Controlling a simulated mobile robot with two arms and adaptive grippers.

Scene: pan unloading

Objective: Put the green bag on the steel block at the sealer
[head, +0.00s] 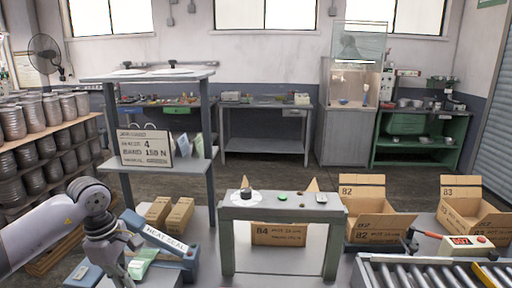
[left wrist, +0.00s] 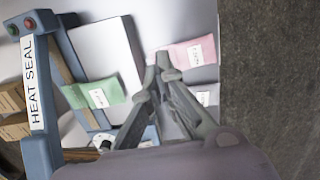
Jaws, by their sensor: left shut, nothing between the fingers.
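The green bag (head: 145,257) lies by the blue heat sealer (head: 172,239) in the head view. In the left wrist view the green bag (left wrist: 103,92) lies flat with a white label, close to the sealer's blue frame (left wrist: 50,75) and overlapping a pale grey slab (left wrist: 105,45). I cannot tell whether this slab is the steel block. My left gripper (left wrist: 158,72) is shut and empty, to the right of the green bag and apart from it in that view. In the head view its fingers are hard to make out. My right gripper is not in view.
A pink bag (left wrist: 190,53) lies just beyond my left fingertips, and a white labelled bag (left wrist: 206,97) is partly hidden beside them. Brown cartons (head: 178,215) stand behind the sealer. A grey-green bench (head: 282,213) and a roller conveyor (head: 430,270) are to the right.

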